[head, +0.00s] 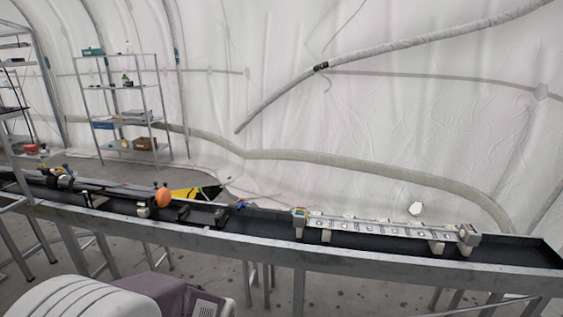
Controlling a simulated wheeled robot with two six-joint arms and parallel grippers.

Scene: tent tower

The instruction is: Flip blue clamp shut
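A small blue part (241,205), which may be the blue clamp, sits on the long dark bench near its middle. It is too small to tell whether it is open or shut. Neither of my grippers is in view.
The long bench (390,265) with a grey metal edge crosses the view. A pale rail assembly (385,229) with end blocks lies on its right part. An orange round object (163,197) and dark parts stand on its left part. Metal shelves (126,88) stand behind. The bench's far right end is clear.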

